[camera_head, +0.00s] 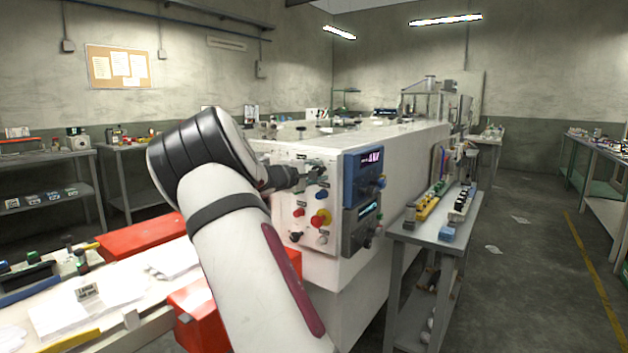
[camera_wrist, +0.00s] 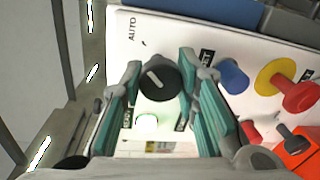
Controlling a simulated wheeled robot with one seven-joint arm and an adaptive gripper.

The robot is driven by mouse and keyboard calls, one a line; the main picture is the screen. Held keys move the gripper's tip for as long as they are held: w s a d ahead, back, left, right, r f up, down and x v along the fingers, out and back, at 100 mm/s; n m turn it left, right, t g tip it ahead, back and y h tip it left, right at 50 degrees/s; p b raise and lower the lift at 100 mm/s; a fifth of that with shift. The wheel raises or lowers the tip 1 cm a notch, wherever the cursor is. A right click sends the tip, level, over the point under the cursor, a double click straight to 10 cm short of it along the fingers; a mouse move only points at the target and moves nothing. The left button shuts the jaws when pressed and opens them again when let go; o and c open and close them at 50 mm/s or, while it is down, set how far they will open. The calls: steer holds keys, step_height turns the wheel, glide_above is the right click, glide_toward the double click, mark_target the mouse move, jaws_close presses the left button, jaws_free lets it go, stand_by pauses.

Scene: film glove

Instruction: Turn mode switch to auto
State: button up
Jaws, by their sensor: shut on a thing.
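The mode switch is a round black knob (camera_wrist: 159,82) with a short white line on a white panel (camera_wrist: 185,30). The line slants from upper left to lower right in the wrist view. The AUTO label (camera_wrist: 132,28) is above and left of the knob. My gripper (camera_wrist: 161,72) has its teal-padded fingers on either side of the knob and is shut on it. In the head view my gripper (camera_head: 312,172) is at the top of the panel on the machine (camera_head: 325,240), hiding the knob.
A blue button (camera_wrist: 232,76) and a red-and-yellow emergency stop (camera_wrist: 290,88) sit right of the knob. Blue and grey display boxes (camera_head: 362,178) are beside the panel. A grey side table (camera_head: 440,238) with small parts stands right of the machine. The floor further right is mostly clear.

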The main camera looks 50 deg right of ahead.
stand_by(0.3)
steer(key=o, duration=1.2)
steer(key=shift+c, duration=0.2)
steer(key=s+a+r, duration=0.1)
steer(key=a, duration=1.1)
